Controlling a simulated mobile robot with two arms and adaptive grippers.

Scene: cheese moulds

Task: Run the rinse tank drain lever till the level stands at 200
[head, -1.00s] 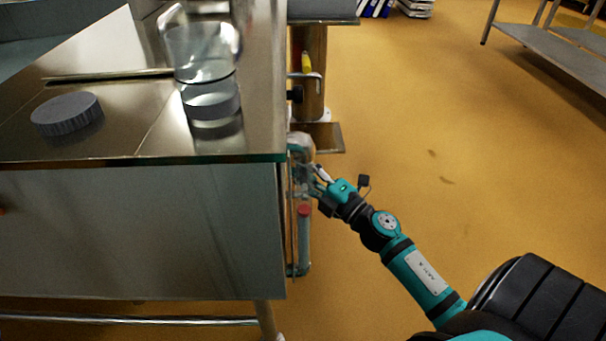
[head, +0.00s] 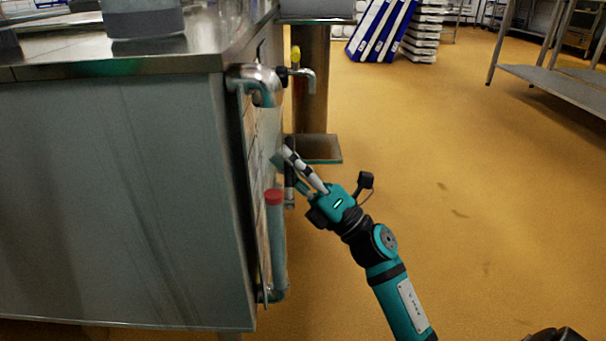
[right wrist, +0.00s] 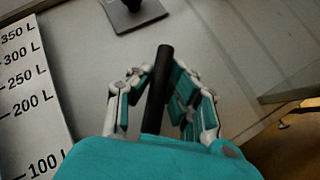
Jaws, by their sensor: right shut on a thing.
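In the right wrist view my right gripper (right wrist: 160,95) is shut around a black rod-like lever (right wrist: 160,75), whose far end sticks out past the fingers. A white level scale (right wrist: 30,85) with black marks from 100 L to 350 L stands to the left of the gripper. No liquid level shows clearly against it. The lever is too small to tell in the head view. My left gripper is out of view.
A black plate (right wrist: 133,12) shows ahead in the wrist view.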

